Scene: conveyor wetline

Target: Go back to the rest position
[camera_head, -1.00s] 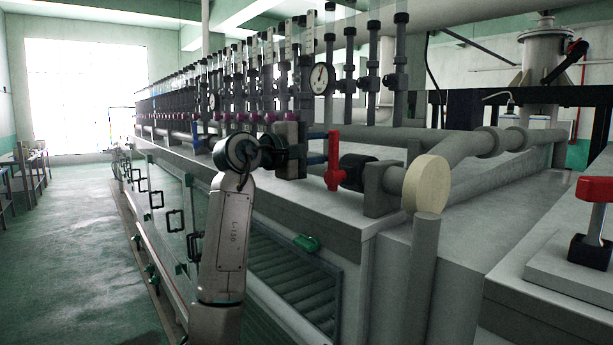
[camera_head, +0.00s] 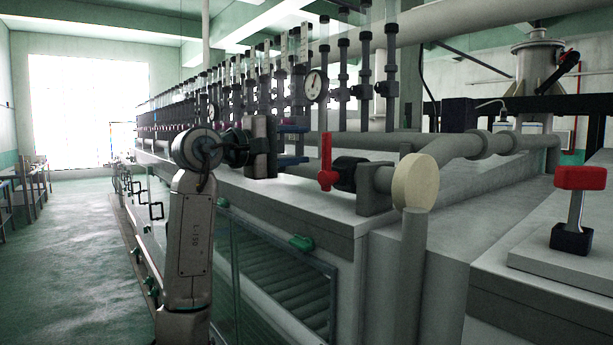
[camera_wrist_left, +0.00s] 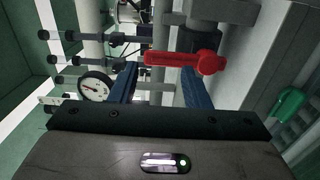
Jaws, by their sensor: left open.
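My left gripper (camera_head: 303,144) is in the middle of the head view, its blue fingers pointing right. It is open, with nothing between the fingers. The red valve handle (camera_head: 325,162) stands upright on a black valve body (camera_head: 347,173), just right of the fingertips and apart from them. In the left wrist view the open fingers (camera_wrist_left: 158,84) show with the red handle (camera_wrist_left: 180,59) beyond them. My right gripper is not in view.
A pressure gauge (camera_head: 314,85) and a row of clear tubes (camera_head: 230,95) stand behind the gripper. The grey machine housing (camera_head: 310,207) lies below it, with a green handle (camera_head: 301,243) on its front window. Another red handle (camera_head: 580,178) is at right. The floor (camera_head: 75,240) at left is clear.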

